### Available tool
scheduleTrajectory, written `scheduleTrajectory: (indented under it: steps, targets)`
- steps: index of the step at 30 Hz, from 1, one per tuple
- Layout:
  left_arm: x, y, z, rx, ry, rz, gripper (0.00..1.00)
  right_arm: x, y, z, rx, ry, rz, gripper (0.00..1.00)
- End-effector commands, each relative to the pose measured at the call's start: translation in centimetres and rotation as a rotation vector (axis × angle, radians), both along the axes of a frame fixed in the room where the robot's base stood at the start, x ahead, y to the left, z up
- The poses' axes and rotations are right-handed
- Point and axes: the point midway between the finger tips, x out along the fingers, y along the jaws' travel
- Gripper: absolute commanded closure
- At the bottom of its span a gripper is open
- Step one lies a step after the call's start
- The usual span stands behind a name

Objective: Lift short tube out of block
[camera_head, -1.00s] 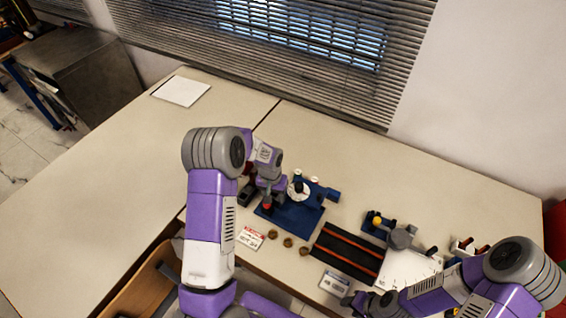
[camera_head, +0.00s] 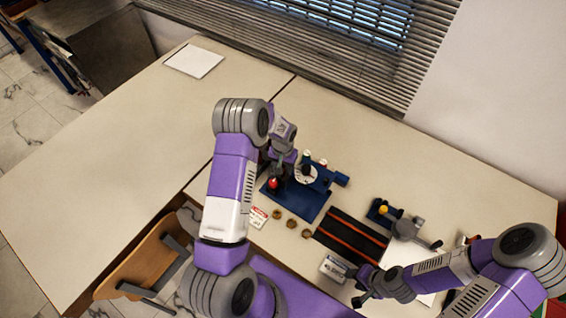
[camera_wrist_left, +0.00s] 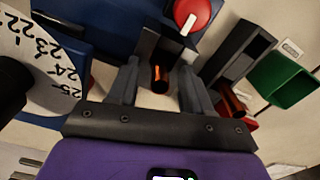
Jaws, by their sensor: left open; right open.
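In the left wrist view, a short dark tube with an orange end (camera_wrist_left: 160,78) stands at a dark grey block (camera_wrist_left: 158,46). My left gripper (camera_wrist_left: 158,92) is open, with one finger on each side of the tube; I cannot tell whether they touch it. In the head view, my left gripper (camera_head: 277,168) is over the left part of the blue gauge rig (camera_head: 300,205), and the tube is hidden there.
A red knob (camera_wrist_left: 193,14) sits just beyond the block. A second dark block (camera_wrist_left: 240,52) and a green bin (camera_wrist_left: 285,76) are to its right. A numbered white dial (camera_wrist_left: 45,70) is close on the left. Several brown rings (camera_head: 291,224) and a black mat (camera_head: 352,238) lie nearby.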

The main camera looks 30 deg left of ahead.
Motion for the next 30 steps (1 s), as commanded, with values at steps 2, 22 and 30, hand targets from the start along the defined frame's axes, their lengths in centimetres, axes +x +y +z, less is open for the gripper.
scheduleTrajectory:
  steps: [2,22,30]
  targets:
    - [-0.01,-0.01,-0.14,0.0,0.0,0.0,0.51,-0.03,0.0,0.01,0.0,0.001,0.0,0.57]
    - [-0.03,0.0,-0.11,0.0,0.0,0.001,1.0,-0.02,0.01,-0.01,0.0,0.0,0.0,0.57]
    - [-0.32,0.03,-0.14,0.0,0.001,0.001,1.0,-0.02,0.0,-0.26,0.0,0.0,0.0,0.57]
